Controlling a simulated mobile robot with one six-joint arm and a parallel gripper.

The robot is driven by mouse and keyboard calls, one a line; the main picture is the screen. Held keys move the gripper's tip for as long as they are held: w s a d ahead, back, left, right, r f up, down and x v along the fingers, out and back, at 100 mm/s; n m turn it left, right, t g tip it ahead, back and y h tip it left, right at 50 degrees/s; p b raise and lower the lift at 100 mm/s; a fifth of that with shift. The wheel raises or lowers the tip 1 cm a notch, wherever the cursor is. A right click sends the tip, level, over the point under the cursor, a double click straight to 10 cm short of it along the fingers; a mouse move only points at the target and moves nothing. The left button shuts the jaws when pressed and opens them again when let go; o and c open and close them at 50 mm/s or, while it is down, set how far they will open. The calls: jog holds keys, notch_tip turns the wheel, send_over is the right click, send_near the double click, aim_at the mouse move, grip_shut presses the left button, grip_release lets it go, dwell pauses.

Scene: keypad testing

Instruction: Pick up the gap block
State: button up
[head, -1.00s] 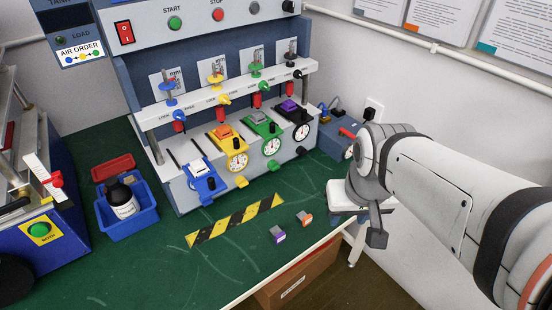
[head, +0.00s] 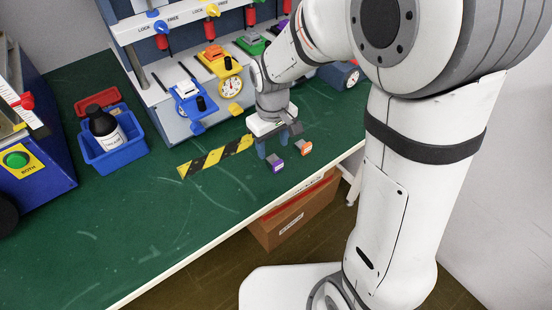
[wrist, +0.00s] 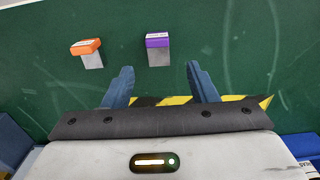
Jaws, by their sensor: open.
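Two small grey blocks lie on the green bench top near its front edge. One has a purple top (head: 276,164) and the other an orange top (head: 303,148); I cannot read their labels, so I cannot tell which is the gap block. My gripper (head: 271,148) is open and empty, just behind the purple-topped block in the head view. In the wrist view, the purple-topped block (wrist: 158,50) lies ahead of the gap between my blue fingers (wrist: 160,78). The orange-topped block (wrist: 88,52) lies to the left. Neither block is between the fingers.
A yellow-black striped strip (head: 215,157) lies on the bench (head: 150,220). The test machine with coloured stations (head: 190,92) stands close behind my gripper. A blue bin with a dark bottle (head: 112,153) is at left. The bench's front edge is near the blocks.

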aim_at(275, 161)
jog(key=f, duration=0.6)
jog(key=shift+s+d+f+b, duration=0.15)
jog(key=shift+d+f+b, duration=0.1)
jog(key=shift+b, duration=0.15)
grip_shut()
